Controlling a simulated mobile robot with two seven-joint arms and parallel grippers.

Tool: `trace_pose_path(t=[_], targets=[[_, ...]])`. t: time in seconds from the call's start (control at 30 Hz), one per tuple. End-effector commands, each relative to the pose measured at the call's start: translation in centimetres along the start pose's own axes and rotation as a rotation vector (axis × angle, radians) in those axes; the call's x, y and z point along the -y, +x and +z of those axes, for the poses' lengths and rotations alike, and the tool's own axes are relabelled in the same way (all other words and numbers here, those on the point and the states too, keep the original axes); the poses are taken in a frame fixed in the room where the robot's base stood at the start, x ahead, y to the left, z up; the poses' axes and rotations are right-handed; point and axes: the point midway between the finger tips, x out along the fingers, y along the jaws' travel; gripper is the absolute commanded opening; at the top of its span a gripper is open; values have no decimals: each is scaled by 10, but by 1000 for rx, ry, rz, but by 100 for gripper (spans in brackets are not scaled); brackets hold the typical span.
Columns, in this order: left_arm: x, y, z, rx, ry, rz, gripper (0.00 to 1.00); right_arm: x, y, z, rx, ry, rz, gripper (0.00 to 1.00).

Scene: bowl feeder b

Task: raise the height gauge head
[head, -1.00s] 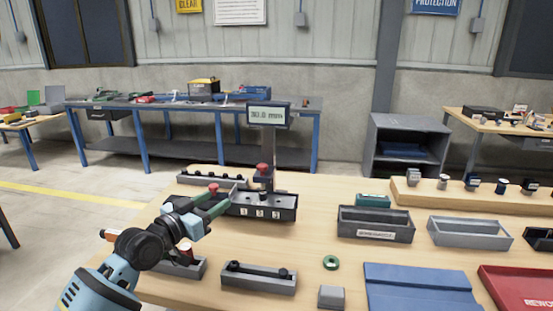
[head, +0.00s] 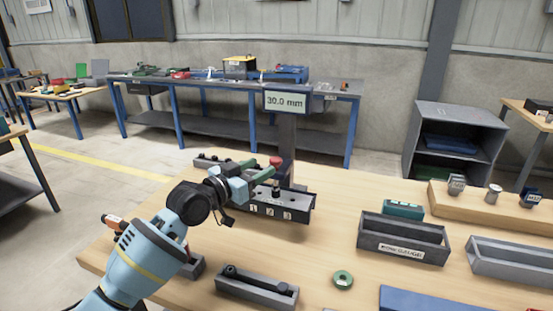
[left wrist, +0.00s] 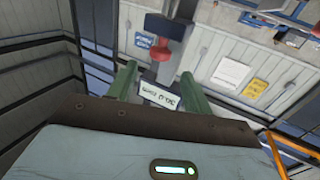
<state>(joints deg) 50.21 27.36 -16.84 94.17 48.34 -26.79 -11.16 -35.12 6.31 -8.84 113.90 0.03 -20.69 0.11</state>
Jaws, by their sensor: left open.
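The height gauge stands on the table behind a dark numbered block; its display (head: 287,101) reads 30.0 mm. Its head carries a red knob (head: 276,161) low on the grey column (head: 287,140). My left gripper (head: 267,168) is open, with its green fingers close to the knob from the left. In the left wrist view the red knob (left wrist: 160,53) appears just past the fingertips (left wrist: 158,72), roughly between them; I cannot tell whether they touch. My right gripper is not in view.
A dark open bin (head: 402,250), a grey tray (head: 257,290) holding a dark rod, and a green ring (head: 343,279) are nearby. A small green box (head: 403,209) stands behind the bin. Table between them is bare.

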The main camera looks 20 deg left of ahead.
Motion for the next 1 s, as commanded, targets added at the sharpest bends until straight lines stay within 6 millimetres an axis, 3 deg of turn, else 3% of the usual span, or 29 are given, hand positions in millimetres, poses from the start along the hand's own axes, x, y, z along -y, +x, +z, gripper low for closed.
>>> trace_pose_path(t=[0.3, 0.5, 0.93, 1.0], targets=[[-1, 44, 0, 0, -2, 1, 50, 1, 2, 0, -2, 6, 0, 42], [0, 62, 0, 0, -3, 1, 50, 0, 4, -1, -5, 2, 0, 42], [-1, 69, -1, -1, 0, 1, 50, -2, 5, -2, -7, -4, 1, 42], [-1, 69, 0, 0, 0, 1, 41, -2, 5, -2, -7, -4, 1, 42]])
